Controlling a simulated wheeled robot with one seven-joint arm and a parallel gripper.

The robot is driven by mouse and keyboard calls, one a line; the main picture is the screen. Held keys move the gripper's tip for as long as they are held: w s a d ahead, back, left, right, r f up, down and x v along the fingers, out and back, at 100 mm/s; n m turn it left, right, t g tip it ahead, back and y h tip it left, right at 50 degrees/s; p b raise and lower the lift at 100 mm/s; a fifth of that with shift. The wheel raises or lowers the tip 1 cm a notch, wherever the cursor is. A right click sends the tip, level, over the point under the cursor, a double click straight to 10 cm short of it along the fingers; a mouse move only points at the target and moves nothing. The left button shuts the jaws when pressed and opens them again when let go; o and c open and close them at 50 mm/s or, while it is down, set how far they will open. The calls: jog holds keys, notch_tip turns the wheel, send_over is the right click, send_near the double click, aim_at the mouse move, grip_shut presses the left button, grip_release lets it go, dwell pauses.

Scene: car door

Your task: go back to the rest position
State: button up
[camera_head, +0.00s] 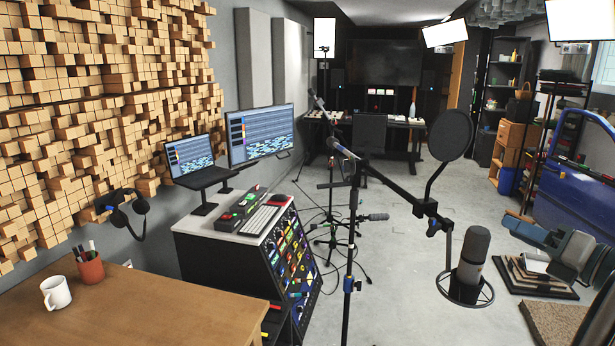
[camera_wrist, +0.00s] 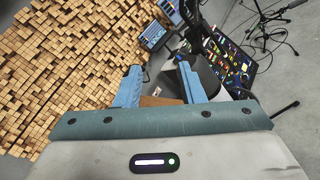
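My gripper (camera_wrist: 159,68) points away from the wrist camera, its two light-blue fingers apart with nothing held between them. In the head view, my gripper (camera_head: 517,224) appears at the right, a teal-and-grey shape in front of the car door. Gripper and door overlap in the head view; I cannot tell the gap. The door does not show in the wrist view.
A microphone (camera_head: 473,255) with a round pop filter (camera_head: 449,132) stands in the middle foreground. A mixing console (camera_head: 290,265) and a wooden table (camera_head: 150,310) with a white mug (camera_head: 56,292) are on the left. Grey floor (camera_head: 400,270) is open around the stand.

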jog(key=s+a+f+n+g, duration=0.2)
jog(key=a+f+n+g, duration=0.3)
jog(key=a+n, duration=0.3)
jog(key=s+a+f+n+g, duration=0.2)
jog(key=a+f+n+g, duration=0.3)
jog(key=a, duration=0.5)
jog(key=s+a+f+n+g+h, duration=0.1)
jog(key=s+f+n+h, duration=0.3)
jog(key=n, duration=0.8)
jog(key=s+a+f+n+g+h, duration=0.1)
jog(key=s+a+f+n+h, duration=0.2)
jog(key=n, duration=1)
notch_tip(320, 180, down, 3)
jog(key=s+h, duration=0.1)
jog(key=s, duration=0.1)
jog(key=shift+s+a+g, duration=0.15)
jog(key=shift+s+g, duration=0.25)
